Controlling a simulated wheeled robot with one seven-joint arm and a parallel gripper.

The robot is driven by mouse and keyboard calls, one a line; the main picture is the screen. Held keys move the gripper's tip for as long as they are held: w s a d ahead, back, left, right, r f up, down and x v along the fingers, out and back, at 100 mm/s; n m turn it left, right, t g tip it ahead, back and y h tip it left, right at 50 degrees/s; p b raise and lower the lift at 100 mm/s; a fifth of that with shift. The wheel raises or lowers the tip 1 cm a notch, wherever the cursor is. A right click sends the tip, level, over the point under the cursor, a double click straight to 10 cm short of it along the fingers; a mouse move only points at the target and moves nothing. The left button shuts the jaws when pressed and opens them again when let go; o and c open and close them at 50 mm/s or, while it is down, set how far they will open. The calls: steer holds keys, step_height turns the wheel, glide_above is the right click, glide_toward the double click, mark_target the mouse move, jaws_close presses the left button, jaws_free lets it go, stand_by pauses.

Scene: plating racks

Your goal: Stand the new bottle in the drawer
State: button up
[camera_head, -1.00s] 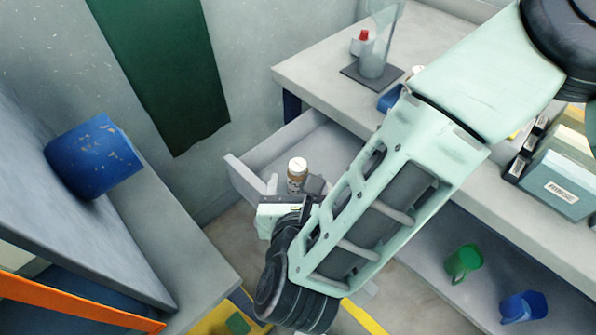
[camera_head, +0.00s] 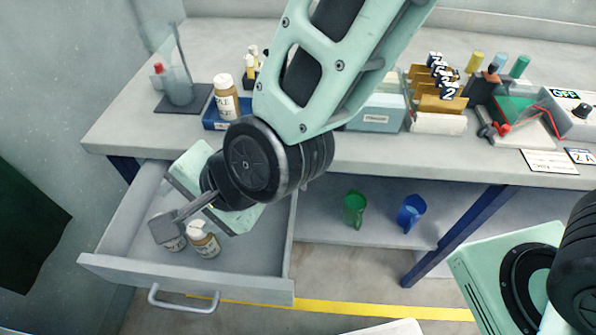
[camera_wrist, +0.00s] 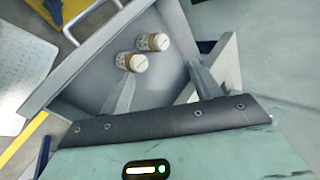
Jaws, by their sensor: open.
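Two brown bottles with white caps are in the open grey drawer (camera_head: 125,225), close side by side, and both look upright. One bottle (camera_head: 204,242) shows clearly; the other bottle (camera_head: 174,243) is partly hidden behind my gripper's finger. In the wrist view the nearer bottle (camera_wrist: 131,62) and the farther bottle (camera_wrist: 153,42) show with their caps. My gripper (camera_wrist: 162,70) is open, its fingers spread and empty, over the drawer and apart from the bottles as far as I can tell. A third, similar bottle (camera_head: 226,98) stands on the bench at a blue tray (camera_head: 213,122).
The bench (camera_head: 130,125) above the drawer holds a clear stand (camera_head: 178,85), boxes (camera_head: 376,113) and a rack of labelled blocks (camera_head: 437,95). The right part of the drawer is free.

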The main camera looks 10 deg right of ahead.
steer(key=s+d+r+n+g+h, duration=0.1)
steer(key=d+n+h, duration=0.1)
steer(key=d+n, duration=0.3)
steer(key=s+d+r+n+g+h, duration=0.1)
steer(key=d+n, duration=0.4)
steer(key=d, duration=0.5)
steer(key=s+d+r+n+g+h, duration=0.1)
steer(key=s+d+r+n+h, duration=0.2)
steer(key=d, duration=0.5)
steer(key=shift+d+n+g+h, duration=0.35)
steer(key=shift+n+h, duration=0.15)
steer(key=shift+n, duration=0.5)
steer(key=shift+r, duration=0.1)
